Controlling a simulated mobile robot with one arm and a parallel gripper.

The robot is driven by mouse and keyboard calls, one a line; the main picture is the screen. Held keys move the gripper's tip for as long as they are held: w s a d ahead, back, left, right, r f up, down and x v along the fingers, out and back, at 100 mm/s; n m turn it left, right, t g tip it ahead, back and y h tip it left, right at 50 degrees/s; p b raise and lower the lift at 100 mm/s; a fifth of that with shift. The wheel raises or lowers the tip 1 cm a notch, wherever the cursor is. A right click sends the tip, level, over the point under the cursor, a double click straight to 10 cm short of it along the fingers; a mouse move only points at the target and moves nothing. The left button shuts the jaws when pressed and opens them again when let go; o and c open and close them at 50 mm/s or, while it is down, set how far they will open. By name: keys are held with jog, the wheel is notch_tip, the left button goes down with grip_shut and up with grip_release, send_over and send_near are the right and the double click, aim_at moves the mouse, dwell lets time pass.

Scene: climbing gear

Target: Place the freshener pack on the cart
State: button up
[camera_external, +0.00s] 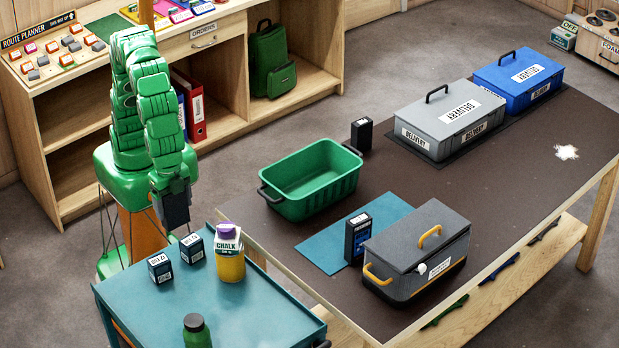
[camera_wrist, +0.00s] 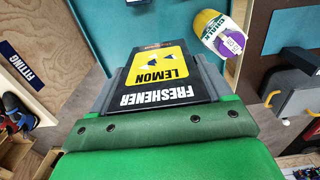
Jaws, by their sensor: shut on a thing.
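The freshener pack shows in the wrist view (camera_wrist: 158,78) as a black pack with a yellow panel reading "FRESHENER" and "LEMON". My gripper (camera_wrist: 165,85) is shut on it, with a grey finger along each side. In the external view my gripper (camera_external: 172,190) points down beside the far left edge of the cart, above its top. The dark end below the green wrist there is too small to separate fingers from pack. The cart (camera_external: 250,308) has a flat teal top, which also shows ahead of the pack in the wrist view (camera_wrist: 112,25).
On the cart stand two small dark boxes (camera_external: 161,269) (camera_external: 192,248), a yellow chalk bottle (camera_external: 230,262) and a green bottle (camera_external: 196,332). The cart's middle and right have free room. A dark table (camera_external: 420,205) with a green crate (camera_external: 312,205) stands to the right.

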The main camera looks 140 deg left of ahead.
notch_tip(320, 180, down, 10)
jog(key=shift+w+d+f, duration=0.6)
jog(key=shift+w+f, duration=1.65)
jog(key=shift+w+d+f, duration=0.65)
jog(key=shift+w+f, duration=1.6)
jog(key=shift+f, duration=0.05)
jog(key=shift+w+d+f, duration=0.6)
jog(key=shift+w+f, duration=1.65)
jog(key=shift+f, duration=0.15)
jog(key=o, duration=1)
